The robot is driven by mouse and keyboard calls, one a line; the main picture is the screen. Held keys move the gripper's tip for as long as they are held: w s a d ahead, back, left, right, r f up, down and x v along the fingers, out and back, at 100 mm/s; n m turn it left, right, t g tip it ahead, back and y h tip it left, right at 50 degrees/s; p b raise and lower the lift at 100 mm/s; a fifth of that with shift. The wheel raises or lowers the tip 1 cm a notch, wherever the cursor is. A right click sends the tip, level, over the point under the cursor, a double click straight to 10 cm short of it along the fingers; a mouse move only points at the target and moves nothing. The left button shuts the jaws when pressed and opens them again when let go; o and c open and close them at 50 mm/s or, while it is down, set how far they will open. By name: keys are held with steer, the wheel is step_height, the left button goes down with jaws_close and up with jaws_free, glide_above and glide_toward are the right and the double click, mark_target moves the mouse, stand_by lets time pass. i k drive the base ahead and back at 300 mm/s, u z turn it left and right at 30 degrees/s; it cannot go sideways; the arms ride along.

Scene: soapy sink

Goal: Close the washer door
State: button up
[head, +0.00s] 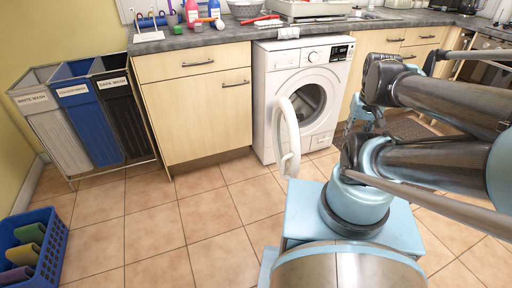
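The white washer (282,59) stands under the worktop, right of a wooden cabinet. Its round door (287,138) is open. It stands out from the front into the room, seen nearly edge-on as a white ring. The dark drum opening (308,103) is exposed and partly hidden by the door. My gripper (361,122) shows in light blue and black right of the washer front, apart from the door. My arm links partly hide it, and I cannot tell whether its fingers are open or shut.
Laundry bins (88,113) stand at the left, with a blue basket (55,250) of folded cloths on the floor in front. A wooden cabinet (198,115) adjoins the washer. The tiled floor (195,220) before the cabinet is clear.

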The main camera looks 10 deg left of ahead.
mark_target(283, 105)
steer(key=u, duration=0.5)
steer(key=i, duration=0.1)
steer(key=z, duration=0.4)
steer(key=k, duration=1.65)
steer(key=u, duration=0.4)
steer(key=i, duration=0.95)
